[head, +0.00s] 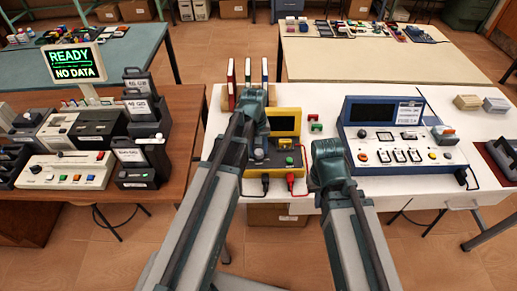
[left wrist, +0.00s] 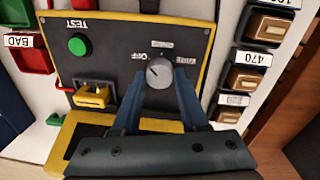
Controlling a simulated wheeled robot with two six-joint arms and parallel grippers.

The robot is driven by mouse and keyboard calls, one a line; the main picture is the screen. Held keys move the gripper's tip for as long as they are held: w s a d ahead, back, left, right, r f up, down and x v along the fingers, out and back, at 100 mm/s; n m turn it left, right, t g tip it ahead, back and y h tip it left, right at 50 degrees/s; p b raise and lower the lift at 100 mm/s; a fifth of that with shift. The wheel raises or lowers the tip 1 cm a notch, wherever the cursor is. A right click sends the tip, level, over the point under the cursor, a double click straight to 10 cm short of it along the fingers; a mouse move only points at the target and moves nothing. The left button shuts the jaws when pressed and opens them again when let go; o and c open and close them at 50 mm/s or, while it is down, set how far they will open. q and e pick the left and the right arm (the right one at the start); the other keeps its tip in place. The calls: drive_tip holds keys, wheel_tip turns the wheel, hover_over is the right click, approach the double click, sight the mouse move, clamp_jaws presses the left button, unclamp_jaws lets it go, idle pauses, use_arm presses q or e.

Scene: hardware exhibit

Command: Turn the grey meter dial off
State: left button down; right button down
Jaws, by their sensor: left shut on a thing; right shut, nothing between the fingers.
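The yellow meter (head: 288,122) stands on the white table, partly hidden behind my left arm in the head view. Its dark front panel also shows in the left wrist view (left wrist: 110,50). The round grey dial (left wrist: 160,72) sits on that panel, with an OFF label at its upper left and other labels around it. A pale mark on the dial seems to point toward the upper left. My left gripper (left wrist: 160,92) has its two blue fingers on either side of the dial, shut on it. My right gripper (head: 327,170) is shut and empty, right of the meter; its fingertips are hard to see.
A green TEST button (left wrist: 78,44) and a yellow clip (left wrist: 92,96) are beside the dial. Red and black plugs are at the meter's front. A blue instrument (head: 400,135) stands to the right. Labelled parts (left wrist: 247,77) stand close beside the meter.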

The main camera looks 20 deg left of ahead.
sight(256, 152)
idle(0.4)
use_arm(q)
drive_tip(key=shift+c, duration=2.2)
unclamp_jaws()
wheel_tip(256, 152, up, 14)
drive_tip(key=p, duration=1.3)
drive_tip(key=shift+s+a+p, duration=0.2)
drive_tip(key=shift+a+p, duration=0.15)
drive_tip(key=shift+p, duration=0.05)
drive_tip(key=shift+f, duration=0.15)
